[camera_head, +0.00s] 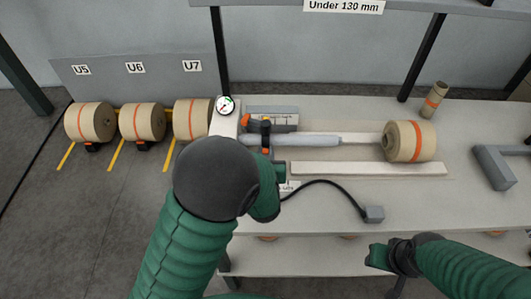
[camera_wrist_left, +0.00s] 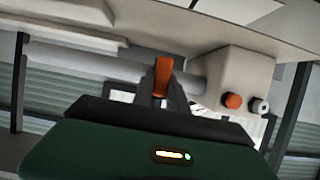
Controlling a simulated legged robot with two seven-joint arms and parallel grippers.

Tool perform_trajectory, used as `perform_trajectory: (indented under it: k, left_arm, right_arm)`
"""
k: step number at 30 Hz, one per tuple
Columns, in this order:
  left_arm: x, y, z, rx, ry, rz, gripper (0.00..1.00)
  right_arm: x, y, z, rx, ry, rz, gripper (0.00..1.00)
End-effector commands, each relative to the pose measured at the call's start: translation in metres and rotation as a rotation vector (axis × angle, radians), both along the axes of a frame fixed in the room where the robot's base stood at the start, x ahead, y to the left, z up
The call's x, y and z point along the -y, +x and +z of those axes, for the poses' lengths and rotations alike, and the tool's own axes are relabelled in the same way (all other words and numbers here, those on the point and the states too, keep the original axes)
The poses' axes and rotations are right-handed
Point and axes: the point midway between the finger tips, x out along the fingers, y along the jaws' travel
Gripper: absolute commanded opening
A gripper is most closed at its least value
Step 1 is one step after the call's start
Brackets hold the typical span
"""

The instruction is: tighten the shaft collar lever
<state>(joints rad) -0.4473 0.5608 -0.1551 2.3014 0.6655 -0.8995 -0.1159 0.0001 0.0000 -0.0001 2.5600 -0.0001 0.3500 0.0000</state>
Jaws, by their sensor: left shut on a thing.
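My left gripper (camera_head: 266,149) is at the collar, largely hidden behind my own arm in the head view. In the left wrist view the orange lever (camera_wrist_left: 163,75) stands between the dark fingers of the left gripper (camera_wrist_left: 160,88), which is shut on it. The collar's body is mostly hidden. My right gripper (camera_head: 380,257) is low at the right, off the bench's front edge and apart from the collar; its finger gap is unclear.
A kraft roll (camera_head: 410,141) sits on the shaft's right end. A pressure gauge (camera_head: 225,106) stands at the left. A black cable runs to a grey box (camera_head: 374,213). Several rolls stand by the wall.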

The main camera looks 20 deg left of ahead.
Motion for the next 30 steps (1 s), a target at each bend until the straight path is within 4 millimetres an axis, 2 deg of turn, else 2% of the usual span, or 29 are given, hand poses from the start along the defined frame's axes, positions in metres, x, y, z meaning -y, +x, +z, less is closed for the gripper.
perform_trajectory:
  k: [17,24,30]
  left_arm:
    - [0.000,0.001,0.000,-0.001,0.004,-0.001,0.00]
    - [0.030,0.010,0.002,0.000,0.003,-0.001,0.00]
    - [0.033,0.010,0.000,0.000,0.003,0.002,0.00]
  right_arm:
    - [0.000,0.000,0.001,0.000,0.000,0.000,0.36]
    - [0.000,0.000,0.012,0.000,0.000,0.000,0.36]
    - [0.000,0.000,0.011,0.000,0.000,0.000,0.36]
